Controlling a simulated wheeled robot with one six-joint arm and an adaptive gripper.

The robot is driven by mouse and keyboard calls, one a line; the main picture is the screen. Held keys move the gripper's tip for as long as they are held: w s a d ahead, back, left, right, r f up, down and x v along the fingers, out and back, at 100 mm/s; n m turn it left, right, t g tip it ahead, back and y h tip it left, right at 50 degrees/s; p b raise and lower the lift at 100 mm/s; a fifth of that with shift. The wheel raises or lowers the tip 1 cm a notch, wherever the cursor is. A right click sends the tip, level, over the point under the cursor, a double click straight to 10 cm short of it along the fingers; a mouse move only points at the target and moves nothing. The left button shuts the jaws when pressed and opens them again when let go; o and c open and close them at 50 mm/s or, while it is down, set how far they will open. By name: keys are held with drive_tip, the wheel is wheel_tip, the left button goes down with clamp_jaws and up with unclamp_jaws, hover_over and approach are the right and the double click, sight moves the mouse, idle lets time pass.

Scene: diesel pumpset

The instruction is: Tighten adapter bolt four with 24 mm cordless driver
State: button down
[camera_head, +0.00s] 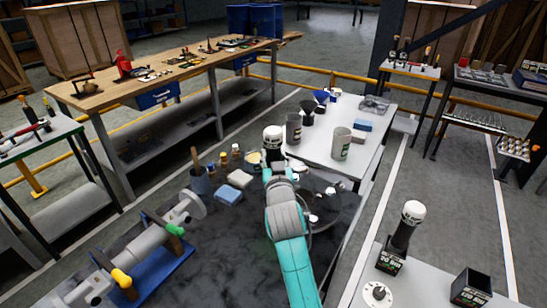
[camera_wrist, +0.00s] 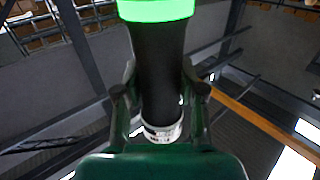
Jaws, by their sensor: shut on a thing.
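My gripper (camera_wrist: 160,88) is shut on a black cylindrical tool, the cordless driver (camera_wrist: 159,50). In the wrist view it has a bright green band at the top and a pale, printed end at the bottom. In the head view the driver (camera_head: 273,138) shows a white top and dark body beyond my arm's end, above the back of the dark work surface. A dark round part (camera_head: 335,207) with pale spots lies right of my arm and is partly hidden by it. I cannot tell which spot is adapter bolt four. The driver's size marking is unreadable.
A similar driver (camera_head: 405,231) stands in a black holder at the right, beside an empty black holder (camera_head: 471,289). A grey shaft assembly (camera_head: 145,246) on a blue base lies left. Cups stand on the white table (camera_head: 370,150). Blue and beige blocks and small bottles crowd left of my gripper.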

sight(274, 147)
drive_tip(key=shift+f, duration=0.4)
idle(0.8)
drive_tip(key=shift+r, duration=2.9)
